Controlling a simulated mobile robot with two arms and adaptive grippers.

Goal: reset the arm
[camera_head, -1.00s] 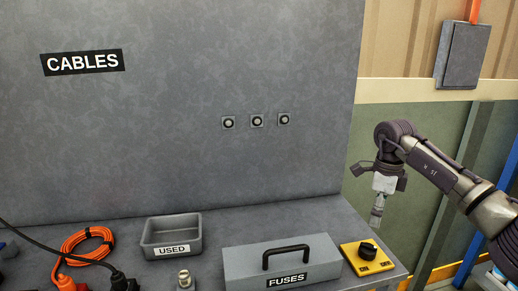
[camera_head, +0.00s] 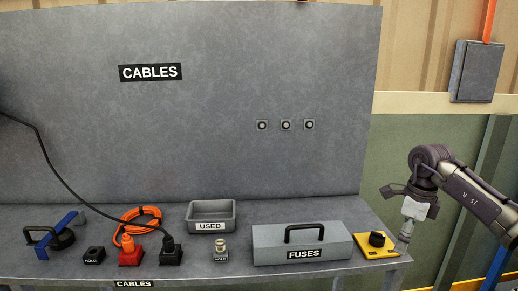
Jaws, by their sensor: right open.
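My right arm (camera_head: 476,197) comes in from the right edge. Its gripper (camera_head: 404,243) hangs pointing down beside the right end of the grey workbench (camera_head: 330,207), near the yellow plate with a black knob (camera_head: 377,241) and apart from the bench things as far as I can tell. The gripper is open and I see nothing held in it. My left gripper is not in view.
The upright panel (camera_head: 220,110) stands behind.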

